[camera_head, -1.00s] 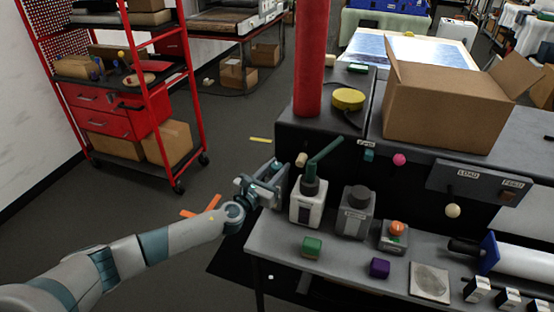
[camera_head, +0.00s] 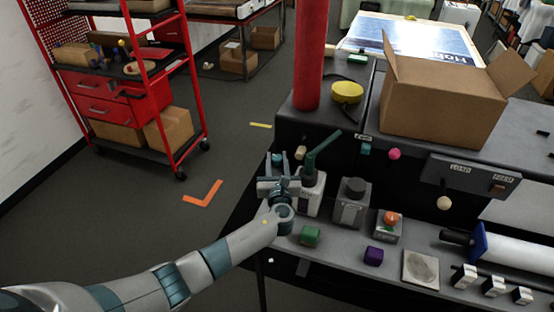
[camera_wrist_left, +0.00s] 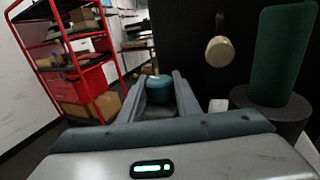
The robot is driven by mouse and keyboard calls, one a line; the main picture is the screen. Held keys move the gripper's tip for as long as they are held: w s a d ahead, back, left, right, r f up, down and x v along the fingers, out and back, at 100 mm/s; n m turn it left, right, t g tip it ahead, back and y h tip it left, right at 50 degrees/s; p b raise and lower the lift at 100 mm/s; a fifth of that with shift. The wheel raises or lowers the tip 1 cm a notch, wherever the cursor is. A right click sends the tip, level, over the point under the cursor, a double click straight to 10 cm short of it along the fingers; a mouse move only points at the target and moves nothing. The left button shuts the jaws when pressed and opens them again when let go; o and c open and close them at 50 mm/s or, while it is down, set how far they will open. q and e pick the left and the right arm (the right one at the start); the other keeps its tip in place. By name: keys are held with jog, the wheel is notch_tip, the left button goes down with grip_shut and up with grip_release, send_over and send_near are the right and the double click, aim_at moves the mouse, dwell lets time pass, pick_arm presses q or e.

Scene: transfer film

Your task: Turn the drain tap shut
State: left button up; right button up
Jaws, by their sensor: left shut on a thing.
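The drain tap shows as a teal round knob (camera_wrist_left: 158,83) between my finger tips in the left wrist view. In the head view its teal top (camera_head: 277,158) shows at the left front end of the machine. My left gripper (camera_head: 277,165) is shut on it, with one finger on each side. The same gripper (camera_wrist_left: 158,95) fills the lower middle of the wrist view. The tap's stem and mounting are hidden by the fingers and the gripper body. My right gripper is out of view.

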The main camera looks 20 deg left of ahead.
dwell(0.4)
pick_arm(q)
jog(key=o, duration=1.1)
jog(key=shift+c, duration=0.2)
jog(key=shift+s, duration=0.1)
jog(key=shift+s+d+f, duration=0.1)
jog(key=shift+s+d, duration=0.15)
jog(key=shift+s, duration=0.2)
jog(key=b+v, duration=0.5)
jog(key=v, duration=1.1)
